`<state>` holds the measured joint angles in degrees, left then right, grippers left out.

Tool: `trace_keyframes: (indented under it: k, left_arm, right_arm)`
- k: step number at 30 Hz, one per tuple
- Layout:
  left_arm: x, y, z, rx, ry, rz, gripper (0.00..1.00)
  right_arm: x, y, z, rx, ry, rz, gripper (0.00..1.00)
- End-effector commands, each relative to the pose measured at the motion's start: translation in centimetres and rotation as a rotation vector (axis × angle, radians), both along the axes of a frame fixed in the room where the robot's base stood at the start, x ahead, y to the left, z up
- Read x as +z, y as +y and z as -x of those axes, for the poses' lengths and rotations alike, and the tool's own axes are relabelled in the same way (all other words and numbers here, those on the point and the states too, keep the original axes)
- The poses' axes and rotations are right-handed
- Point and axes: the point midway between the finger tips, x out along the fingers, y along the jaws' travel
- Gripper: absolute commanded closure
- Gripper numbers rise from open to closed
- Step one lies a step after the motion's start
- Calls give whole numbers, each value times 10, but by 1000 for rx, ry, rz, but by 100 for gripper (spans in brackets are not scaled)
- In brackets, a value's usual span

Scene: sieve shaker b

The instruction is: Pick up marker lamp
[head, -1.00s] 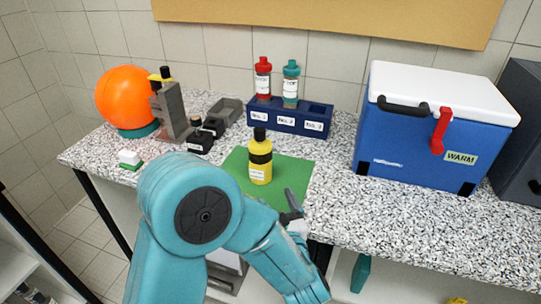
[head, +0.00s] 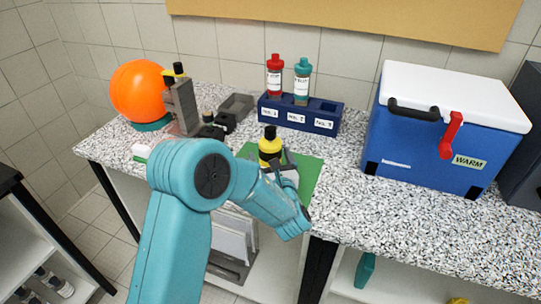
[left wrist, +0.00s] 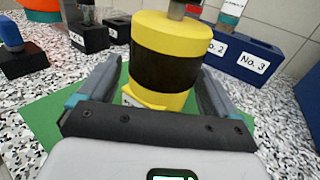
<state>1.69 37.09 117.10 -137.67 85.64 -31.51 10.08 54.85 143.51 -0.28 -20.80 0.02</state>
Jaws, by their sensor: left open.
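A yellow bottle-like object (head: 269,147) with a black band and black top stands upright on a green mat (head: 313,170). An orange globe (head: 138,90) on a teal base stands at the back left. No readable label shows which is the marker lamp. My left gripper (head: 287,166) is open at the yellow object, its arm hiding the object's lower part in the head view. In the left wrist view the yellow object (left wrist: 172,80) stands between the two spread fingers; contact cannot be told. My right gripper is not in view.
A blue numbered rack (head: 298,117) holds a red bottle (head: 274,77) and a teal-capped bottle (head: 302,83). A grey device (head: 183,106) stands near the globe. A blue cooler (head: 425,150) with a white lid stands right. Speckled counter is clear before the cooler.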

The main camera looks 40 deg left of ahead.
Motion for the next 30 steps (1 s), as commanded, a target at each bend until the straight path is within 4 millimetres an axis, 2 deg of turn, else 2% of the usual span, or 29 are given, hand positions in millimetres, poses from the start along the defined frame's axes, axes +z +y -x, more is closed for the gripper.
trace_keyframes:
  k: [4,11,18,19,20,26,30]
  left_arm:
    - [0,12,-11,1,0,0,8]
    - [-1,13,-13,0,0,0,8]
    - [0,13,-12,0,0,0,78]
    - [1,13,-13,0,-3,-2,78]
    - [1,13,-13,0,-3,-2,85]
    - [2,13,-13,0,-3,-2,85]
    - [13,13,-13,-1,-6,-2,85]
  right_arm:
    - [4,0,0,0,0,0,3]
    - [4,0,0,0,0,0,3]
    - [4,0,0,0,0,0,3]
    - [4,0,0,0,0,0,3]
    - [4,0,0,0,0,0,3]
    - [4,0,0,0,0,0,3]
    - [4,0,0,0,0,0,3]
